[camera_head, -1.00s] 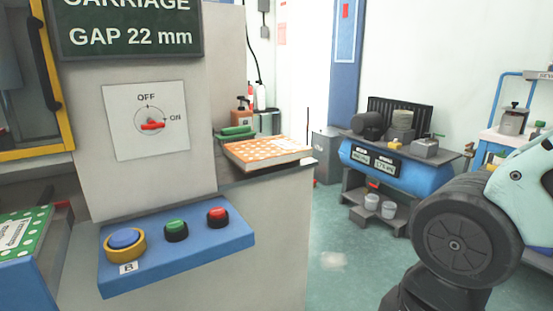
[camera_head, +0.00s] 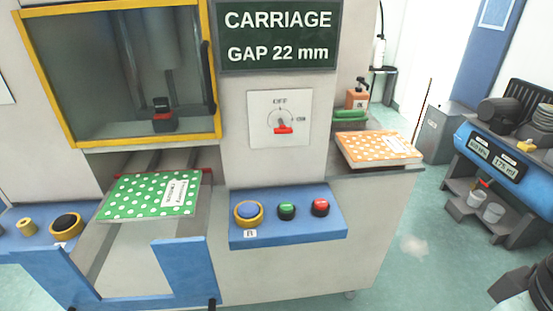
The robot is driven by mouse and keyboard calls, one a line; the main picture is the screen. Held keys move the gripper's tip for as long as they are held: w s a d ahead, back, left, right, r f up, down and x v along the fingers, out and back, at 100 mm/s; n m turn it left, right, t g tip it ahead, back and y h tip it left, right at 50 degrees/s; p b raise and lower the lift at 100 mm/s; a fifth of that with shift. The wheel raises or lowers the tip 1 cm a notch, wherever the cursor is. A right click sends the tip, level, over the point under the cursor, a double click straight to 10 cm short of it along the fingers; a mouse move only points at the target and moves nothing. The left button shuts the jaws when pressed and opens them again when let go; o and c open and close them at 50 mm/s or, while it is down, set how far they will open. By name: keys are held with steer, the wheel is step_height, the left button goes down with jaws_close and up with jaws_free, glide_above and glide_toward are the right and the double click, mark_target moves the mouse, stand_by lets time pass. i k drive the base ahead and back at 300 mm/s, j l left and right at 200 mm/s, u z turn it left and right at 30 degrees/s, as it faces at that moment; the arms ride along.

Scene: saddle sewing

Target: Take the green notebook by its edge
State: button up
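The green notebook (camera_head: 139,199) with white dots and a white label lies flat at the left. It rests on the machine's carriage, below the yellow-framed window, and its front edge faces me above an open gap in the blue front frame (camera_head: 189,268). An orange notebook (camera_head: 365,151) with white dots lies on the machine's right ledge.
A blue panel (camera_head: 270,231) with blue, green and red buttons juts out right of the green notebook. Another blue panel with a black button (camera_head: 66,224) is at the left. A sign (camera_head: 279,37) reads "CARRIAGE GAP 22 mm". A blue compressor (camera_head: 492,158) stands at right.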

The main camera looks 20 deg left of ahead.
mark_target(174, 195)
steer(key=u, duration=2.05)
steer(key=i+j+z, duration=0.2)
steer(key=j+z, duration=1.25)
steer(key=j, duration=0.2)
steer(key=k+j+z, duration=0.1)
steer(key=j+z, duration=0.35)
steer(key=j, duration=0.15)
steer(key=k+j+z, duration=0.15)
steer(key=j+z, duration=0.5)
steer(key=j, duration=0.35)
steer(key=k+j+z, duration=0.2)
steer(key=j, duration=0.3)
steer(key=i, duration=0.1)
